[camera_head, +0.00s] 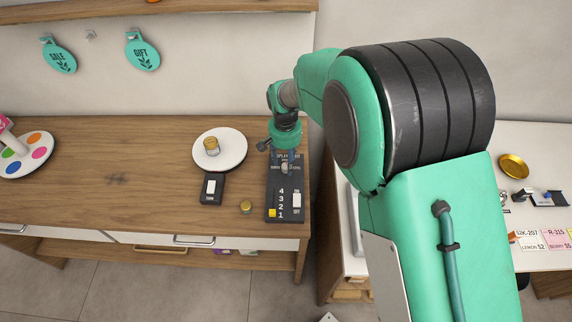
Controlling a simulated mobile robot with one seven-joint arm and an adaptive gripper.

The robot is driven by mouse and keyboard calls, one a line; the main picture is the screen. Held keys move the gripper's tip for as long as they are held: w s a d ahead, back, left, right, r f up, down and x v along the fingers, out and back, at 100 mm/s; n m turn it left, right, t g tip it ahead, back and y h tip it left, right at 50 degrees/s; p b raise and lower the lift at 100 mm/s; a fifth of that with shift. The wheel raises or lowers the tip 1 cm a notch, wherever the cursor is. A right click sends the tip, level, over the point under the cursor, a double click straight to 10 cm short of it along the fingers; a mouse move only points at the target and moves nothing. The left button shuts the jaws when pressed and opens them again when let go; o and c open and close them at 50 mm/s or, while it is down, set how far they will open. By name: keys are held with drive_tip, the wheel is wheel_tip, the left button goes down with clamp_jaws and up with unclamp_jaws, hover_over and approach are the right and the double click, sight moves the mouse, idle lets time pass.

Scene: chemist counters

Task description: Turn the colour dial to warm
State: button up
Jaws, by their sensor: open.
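A black control panel (272,200) lies at the right end of the wooden counter. It carries the numbers 1 to 4, a yellow slider piece (272,213) beside the 1, and a white on/off switch (296,200). Small lettering and a small grey dial (285,167) show at the panel's upper part, mostly covered by my gripper; which way the dial points cannot be read. My gripper (288,161) points down over this upper part, its jaws open. Whether its fingers touch the dial cannot be told.
A paint palette (38,139) is at far left. The counter (110,185) between is clear. A gap lies to the right.

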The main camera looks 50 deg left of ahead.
drive_tip(key=shift+f, duration=0.85)
drive_tip(key=shift+c, duration=0.6)
clamp_jaws()
drive_tip(key=shift+n, duration=0.5)
drive_tip(key=n+p, duration=0.2)
drive_tip(key=n, duration=0.2)
drive_tip(key=shift+r+n, duration=0.15)
drive_tip(key=shift+n, duration=0.15)
drive_tip(key=n+p, duration=0.2)
drive_tip(key=n, duration=0.4)
